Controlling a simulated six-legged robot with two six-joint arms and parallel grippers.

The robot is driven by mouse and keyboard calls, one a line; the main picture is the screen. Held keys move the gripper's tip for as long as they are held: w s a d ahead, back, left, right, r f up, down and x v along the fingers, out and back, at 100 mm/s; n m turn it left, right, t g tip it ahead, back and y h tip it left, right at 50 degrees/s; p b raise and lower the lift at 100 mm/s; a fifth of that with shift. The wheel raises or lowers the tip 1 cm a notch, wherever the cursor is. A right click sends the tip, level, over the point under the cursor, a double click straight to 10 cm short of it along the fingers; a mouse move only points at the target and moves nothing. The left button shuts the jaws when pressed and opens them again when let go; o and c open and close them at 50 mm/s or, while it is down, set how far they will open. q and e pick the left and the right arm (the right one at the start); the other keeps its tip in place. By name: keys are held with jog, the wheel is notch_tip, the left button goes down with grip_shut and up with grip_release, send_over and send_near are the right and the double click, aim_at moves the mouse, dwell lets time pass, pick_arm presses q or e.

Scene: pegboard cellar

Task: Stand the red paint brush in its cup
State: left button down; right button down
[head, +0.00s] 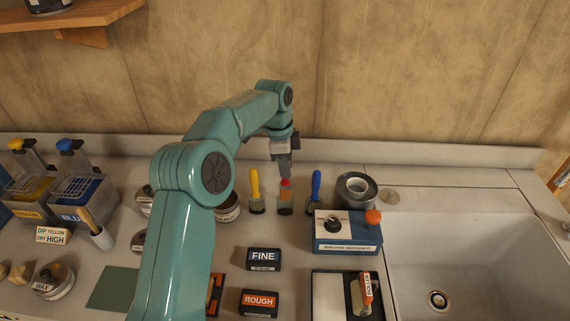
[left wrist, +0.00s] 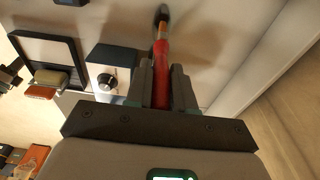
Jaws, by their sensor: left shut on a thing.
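My left gripper (head: 284,172) reaches down at the back of the counter, shut on the red paint brush (head: 286,183). In the left wrist view the red handle (left wrist: 162,80) runs between the fingers, its dark end pointing away. In the head view the brush lines up with the small middle cup (head: 285,209), directly below the fingertips. I cannot tell how deep its lower end is in that cup. A yellow brush (head: 254,184) stands in a cup to the left, and a blue brush (head: 316,184) in one to the right. My right gripper is out of view.
A blue box with a knob (head: 347,246) and a grey roll (head: 356,189) stand close on the right, before the sink (head: 465,250). FINE (head: 264,258) and ROUGH (head: 259,302) blocks lie in front. The wall (head: 380,80) is close behind.

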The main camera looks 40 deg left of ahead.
aim_at(286, 183)
pick_arm(q)
notch_tip(286, 183, down, 3)
jog(key=shift+s+r+b, duration=0.15)
jog(key=shift+r+b, duration=0.05)
jog(key=shift+b, duration=0.55)
jog(key=shift+f+b, duration=0.35)
jog(key=shift+f, duration=0.45)
jog(key=c, duration=0.9)
grip_release()
